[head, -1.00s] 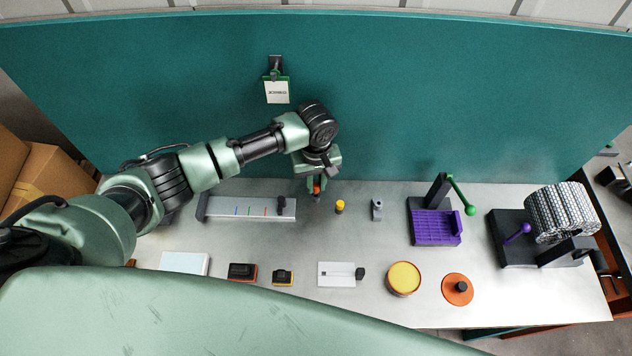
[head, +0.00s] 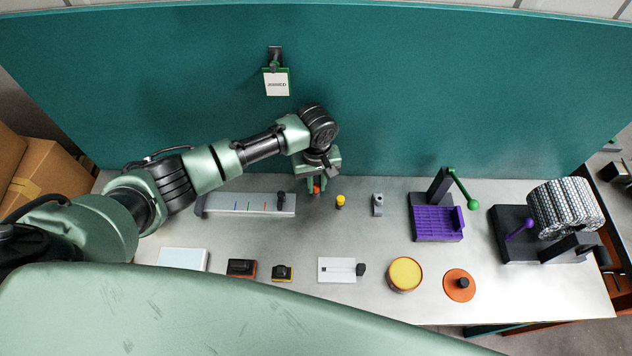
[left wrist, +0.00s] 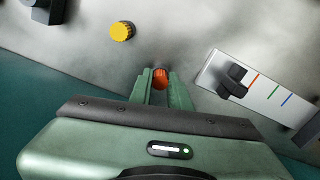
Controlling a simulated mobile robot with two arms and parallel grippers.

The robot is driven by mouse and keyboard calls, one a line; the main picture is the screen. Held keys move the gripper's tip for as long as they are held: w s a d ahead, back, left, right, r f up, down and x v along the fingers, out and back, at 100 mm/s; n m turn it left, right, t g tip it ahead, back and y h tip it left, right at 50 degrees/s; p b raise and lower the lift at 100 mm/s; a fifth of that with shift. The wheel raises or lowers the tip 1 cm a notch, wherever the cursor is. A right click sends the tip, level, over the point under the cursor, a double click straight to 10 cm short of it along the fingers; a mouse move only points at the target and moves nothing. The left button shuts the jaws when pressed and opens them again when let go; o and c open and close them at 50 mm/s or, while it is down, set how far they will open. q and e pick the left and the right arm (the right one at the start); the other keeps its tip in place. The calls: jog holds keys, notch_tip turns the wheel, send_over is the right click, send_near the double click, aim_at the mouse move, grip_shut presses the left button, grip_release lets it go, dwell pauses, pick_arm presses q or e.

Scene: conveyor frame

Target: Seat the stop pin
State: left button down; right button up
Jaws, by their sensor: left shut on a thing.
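An orange-red knobbed pin (left wrist: 160,78) is between the fingertips of my left gripper (left wrist: 161,82), which is shut on it. In the head view the same orange knob (head: 317,186) shows at the fingertips, just right of the grey ruled rail (head: 230,207). The lower part of the pin is hidden, and I cannot tell whether it touches the table. The rail carries coloured lines and a black slider (head: 281,199); it also shows in the left wrist view (left wrist: 262,103). A yellow-capped pin (head: 340,201) stands apart to the right. My right gripper is out of view.
A grey block (head: 377,204), a purple fixture with a green-knobbed lever (head: 436,224) and a roller unit (head: 563,212) stand to the right. Several small items line the front, including a yellow-topped round tin (head: 404,274). A teal wall (head: 430,90) rises behind.

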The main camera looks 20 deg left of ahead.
pick_arm(q)
jog(key=c, duration=1.3)
grip_release()
jog(key=shift+o, duration=0.2)
jog(key=shift+r+b, duration=0.55)
jog(key=shift+r, duration=3.35)
